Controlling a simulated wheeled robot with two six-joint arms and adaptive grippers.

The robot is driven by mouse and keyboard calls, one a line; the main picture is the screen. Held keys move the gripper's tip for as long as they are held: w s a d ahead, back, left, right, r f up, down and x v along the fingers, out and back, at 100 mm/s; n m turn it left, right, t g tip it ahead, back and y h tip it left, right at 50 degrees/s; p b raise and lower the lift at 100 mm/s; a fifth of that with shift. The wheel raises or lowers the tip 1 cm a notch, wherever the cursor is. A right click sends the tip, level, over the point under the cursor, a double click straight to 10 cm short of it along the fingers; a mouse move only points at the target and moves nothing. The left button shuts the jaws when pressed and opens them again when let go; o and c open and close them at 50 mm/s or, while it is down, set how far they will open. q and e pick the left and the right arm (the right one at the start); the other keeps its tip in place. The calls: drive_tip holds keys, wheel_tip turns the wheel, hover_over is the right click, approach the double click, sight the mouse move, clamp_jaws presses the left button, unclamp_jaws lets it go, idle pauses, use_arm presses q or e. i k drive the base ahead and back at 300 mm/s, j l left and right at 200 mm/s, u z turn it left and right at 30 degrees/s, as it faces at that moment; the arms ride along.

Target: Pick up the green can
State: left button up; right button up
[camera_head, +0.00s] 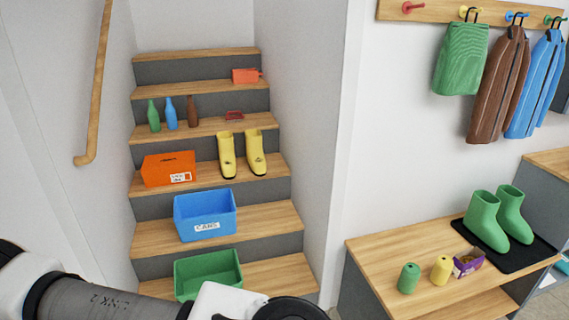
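The green can (408,278) stands upright on the wooden top of a low bench at the lower right. A yellow can (441,270) stands just to its right. A blue bin (206,218) labelled CANS sits on a lower stair step. A piece of my arm crosses the lower left and bottom edge of the head view. Neither gripper's fingers can be seen, and nothing visible touches the green can.
The stairs hold an orange box (168,169), a green bin (208,273), yellow boots (241,154) and several bottles. The bench's front left is clear.

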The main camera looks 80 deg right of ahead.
sight(410, 274)
drive_tip(key=z, duration=3.75)
drive_tip(key=i+l, duration=0.25)
drive_tip(key=i+l+u, duration=0.15)
drive_tip(key=l, duration=0.3)
drive_tip(key=i+l, duration=0.3)
drive_tip(key=i+l+u, duration=0.15)
drive_tip(key=l, duration=0.3)
drive_tip(key=i, duration=0.1)
